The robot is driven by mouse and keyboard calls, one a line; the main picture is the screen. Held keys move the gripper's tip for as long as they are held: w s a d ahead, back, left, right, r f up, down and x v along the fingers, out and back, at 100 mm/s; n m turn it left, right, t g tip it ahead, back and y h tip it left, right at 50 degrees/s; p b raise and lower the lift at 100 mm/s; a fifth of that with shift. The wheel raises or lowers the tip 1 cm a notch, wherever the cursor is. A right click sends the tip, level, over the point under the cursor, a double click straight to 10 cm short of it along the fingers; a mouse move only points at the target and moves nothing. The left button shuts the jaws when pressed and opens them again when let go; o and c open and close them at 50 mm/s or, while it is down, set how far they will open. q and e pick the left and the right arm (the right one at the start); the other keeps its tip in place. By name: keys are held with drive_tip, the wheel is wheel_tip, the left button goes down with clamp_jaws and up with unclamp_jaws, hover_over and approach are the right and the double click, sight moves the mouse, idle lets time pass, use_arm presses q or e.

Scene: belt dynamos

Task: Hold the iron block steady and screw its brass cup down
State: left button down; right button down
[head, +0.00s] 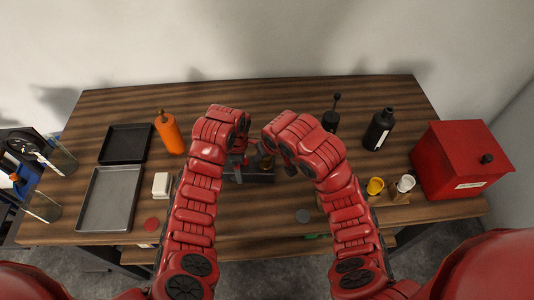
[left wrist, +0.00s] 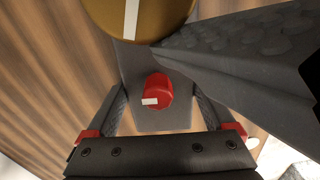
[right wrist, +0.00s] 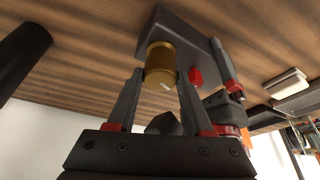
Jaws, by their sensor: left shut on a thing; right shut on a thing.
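The dark grey iron block (head: 256,178) lies on the table between my two arms, partly hidden in the head view. It carries a brass cup (right wrist: 160,62) with a pale mark and a small red knob (left wrist: 157,90). My left gripper (left wrist: 157,105) is shut on the block, one finger on each side near the red knob. My right gripper (right wrist: 160,78) is shut on the brass cup, a finger on either side. The cup stands on the block; whether it touches fully is hidden. In the left wrist view a dark finger crosses beside the cup (left wrist: 140,18).
Left are an orange bottle (head: 168,134), a black tray (head: 125,144), a grey tray (head: 109,200) and a white block (head: 161,184). Right are a black bottle (head: 379,129), yellow cup (head: 375,187), white cup (head: 405,183) and red box (head: 455,165).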

drive_tip(key=shift+m, duration=0.5)
drive_tip(key=shift+c, duration=1.5)
unclamp_jaws()
drive_tip(key=shift+r, duration=0.15)
drive_tip(key=shift+r, duration=0.25)
drive_tip(key=v, duration=1.1)
drive_tip(key=shift+s, duration=0.25)
drive_tip(key=shift+a, duration=0.1)
